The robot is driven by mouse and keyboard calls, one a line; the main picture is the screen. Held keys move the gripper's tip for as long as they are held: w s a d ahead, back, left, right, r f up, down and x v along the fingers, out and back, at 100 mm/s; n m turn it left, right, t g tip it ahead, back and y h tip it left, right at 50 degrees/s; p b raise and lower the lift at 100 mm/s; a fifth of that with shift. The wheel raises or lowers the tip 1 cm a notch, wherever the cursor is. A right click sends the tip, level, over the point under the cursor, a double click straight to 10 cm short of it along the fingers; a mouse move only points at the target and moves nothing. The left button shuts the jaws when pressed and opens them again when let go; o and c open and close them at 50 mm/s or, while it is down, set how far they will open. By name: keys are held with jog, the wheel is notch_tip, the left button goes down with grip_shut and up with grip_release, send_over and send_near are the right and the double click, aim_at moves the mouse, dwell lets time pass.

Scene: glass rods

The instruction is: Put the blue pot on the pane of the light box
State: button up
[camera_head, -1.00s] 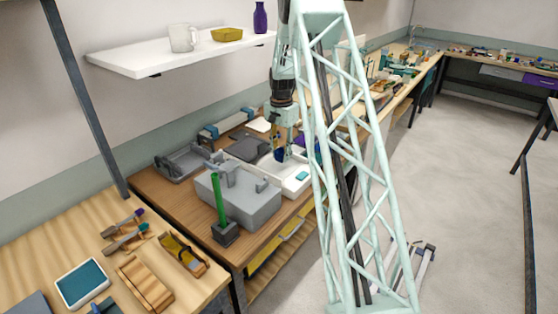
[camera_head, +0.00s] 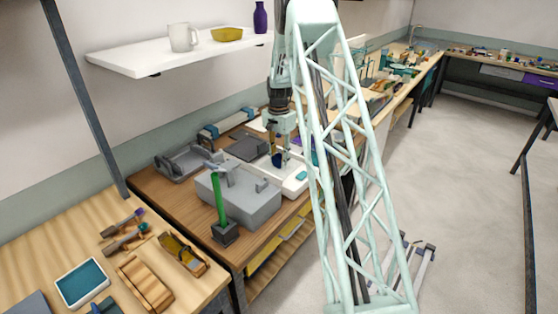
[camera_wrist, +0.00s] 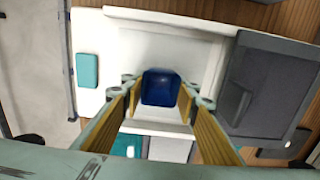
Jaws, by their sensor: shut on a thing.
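The blue pot (camera_wrist: 161,87) sits between the yellow finger pads of my gripper (camera_wrist: 160,100) in the wrist view. My gripper is shut on it. In the head view the pot (camera_head: 277,160) shows as a small dark blue shape under my gripper (camera_head: 276,153). The light box (camera_head: 294,184) is a low white box with a teal patch at its near edge. In the wrist view the white pane (camera_wrist: 190,50) of the light box lies beneath and around the pot. I cannot tell whether the pot touches the pane.
A dark grey flat device (camera_wrist: 270,85) lies beside the light box. A large grey case (camera_head: 240,200) and a green rod in a dark block (camera_head: 224,233) stand nearer. A white shelf (camera_head: 180,50) holds a mug, a yellow bowl and a purple vase.

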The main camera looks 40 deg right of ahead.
jog(key=shift+f, duration=0.1)
dwell(0.3)
jog(key=o, duration=0.9)
jog(key=shift+r, duration=6.15)
